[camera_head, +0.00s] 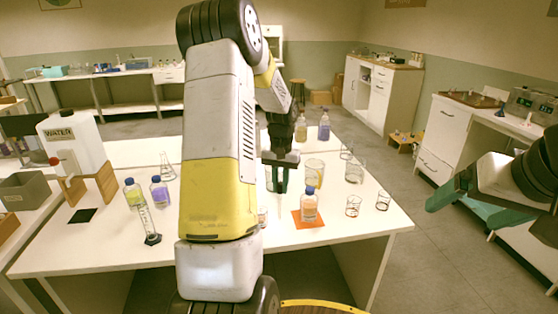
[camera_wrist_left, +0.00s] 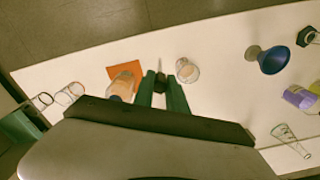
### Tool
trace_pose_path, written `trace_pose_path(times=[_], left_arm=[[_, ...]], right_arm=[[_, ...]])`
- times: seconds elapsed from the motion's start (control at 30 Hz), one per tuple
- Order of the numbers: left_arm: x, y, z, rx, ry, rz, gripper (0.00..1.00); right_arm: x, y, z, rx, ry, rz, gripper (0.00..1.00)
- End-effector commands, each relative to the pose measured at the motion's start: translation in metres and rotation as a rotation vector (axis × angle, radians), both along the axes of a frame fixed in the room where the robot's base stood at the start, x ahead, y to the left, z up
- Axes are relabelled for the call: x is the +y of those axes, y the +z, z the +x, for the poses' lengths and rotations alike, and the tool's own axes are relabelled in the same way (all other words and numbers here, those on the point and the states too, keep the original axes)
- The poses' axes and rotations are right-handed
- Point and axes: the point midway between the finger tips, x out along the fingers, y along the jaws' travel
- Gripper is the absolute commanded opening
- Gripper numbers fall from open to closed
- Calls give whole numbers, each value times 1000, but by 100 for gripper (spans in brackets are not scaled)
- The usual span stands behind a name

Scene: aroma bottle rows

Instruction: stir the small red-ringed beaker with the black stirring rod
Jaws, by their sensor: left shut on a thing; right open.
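My left gripper (camera_head: 281,178) has green fingers and is shut on a dark, thin rod, which also shows between the fingertips in the left wrist view (camera_wrist_left: 160,86). The rod points down toward the white table. A small beaker with pale contents (camera_wrist_left: 187,70) stands beside the rod in the wrist view, apart from it. My right gripper (camera_head: 488,218) is open and empty, right of the table.
A bottle (camera_head: 309,208) stands on an orange mat (camera_head: 297,221) close to the left gripper. Larger beakers (camera_head: 355,171) and two small glass beakers (camera_head: 353,206) stand to the right. Bottles (camera_head: 159,191), a cylinder (camera_head: 150,228) and a water tank (camera_head: 72,145) are at left.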

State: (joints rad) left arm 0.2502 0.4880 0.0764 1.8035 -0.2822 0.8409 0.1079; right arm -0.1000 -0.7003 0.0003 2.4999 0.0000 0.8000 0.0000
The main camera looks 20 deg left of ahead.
Motion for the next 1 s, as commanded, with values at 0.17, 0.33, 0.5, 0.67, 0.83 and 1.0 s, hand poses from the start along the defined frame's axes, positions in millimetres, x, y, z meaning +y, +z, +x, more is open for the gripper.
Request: trace_pose_path(times=[0.17,0.33,0.5,0.67,0.83,1.0], left_arm=[[60,37,10,-4,45,-8,0],[83,53,11,-2,54,-15,0],[85,55,10,-1,54,-16,0],[85,55,10,-2,54,-16,0],[84,52,9,-3,53,-17,0],[84,42,9,-1,53,-17,0]], right_arm=[[0,0,0,0,0,0,88],[0,0,0,0,0,0,88],[0,0,0,0,0,0,88],[0,0,0,0,0,0,88],[0,0,0,0,0,0,88],[0,0,0,1,0,0,88]])
